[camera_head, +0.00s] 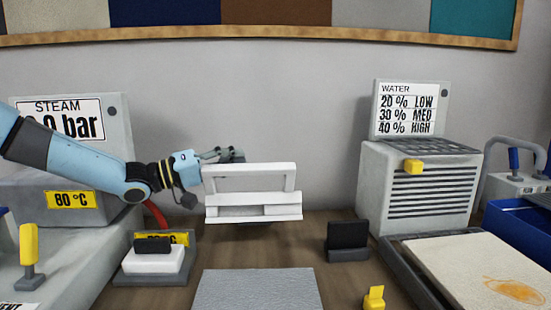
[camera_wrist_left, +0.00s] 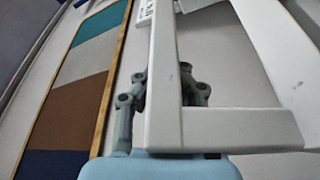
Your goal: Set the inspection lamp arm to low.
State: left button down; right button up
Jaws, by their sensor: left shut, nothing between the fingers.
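A white frame (camera_head: 250,170) with a slatted lower part stands upright at the middle of the table, against the grey wall; it looks like the inspection lamp arm, though no label shows. My left gripper (camera_head: 228,155) is at the frame's upper left corner, just behind its top bar, with its fingers shut and empty. In the left wrist view the frame's pale bars (camera_wrist_left: 163,75) cross in front of the fingers and hide part of them. I cannot tell whether the fingers touch the bar. My right gripper is in neither view.
A steam unit (camera_head: 112,120) stands at left, a louvred unit (camera_head: 400,195) with a yellow knob (camera_head: 412,166) and WATER sign (camera_head: 408,95) at right. A grey mat (camera_head: 255,290), black block (camera_head: 348,236) and white-black block (camera_head: 155,258) lie in front. A rug tray (camera_head: 415,275) is at front right.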

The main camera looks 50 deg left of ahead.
pick_arm(q)
jog(key=w+d+b, duration=0.4)
jog(key=w+b, duration=0.1)
jog(key=w+d+b, duration=0.1)
jog(key=w+b, duration=0.1)
jog(key=shift+w+d+r+b, duration=0.15)
jog(key=shift+d+b, duration=0.15)
jog(key=shift+d, duration=0.1)
jog(key=shift+s+d, duration=0.2)
jog(key=shift+d+f, duration=0.1)
jog(key=shift+f, duration=0.25)
jog(key=shift+f, duration=0.1)
